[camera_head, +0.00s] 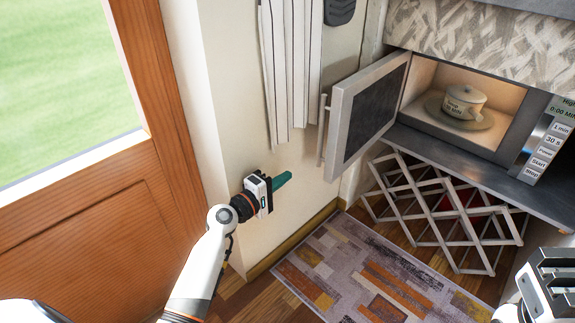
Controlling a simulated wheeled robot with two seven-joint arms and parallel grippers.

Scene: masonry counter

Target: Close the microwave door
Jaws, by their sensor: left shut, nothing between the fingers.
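The microwave (520,104) sits on a dark shelf at the right, with its lit inside showing. Its door (368,110) stands wide open, swung out to the left, with a vertical handle (323,130) on its outer side. A lidded cup (463,101) stands on the plate inside. My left gripper (282,180) is shut and empty, below and to the left of the door, apart from it. My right gripper (553,283) shows partly at the lower right edge; its fingertips are not clear.
A wooden lattice rack (440,205) stands under the shelf. A patterned rug (370,265) lies on the wooden floor. A wooden house door (90,225) with glass fills the left.

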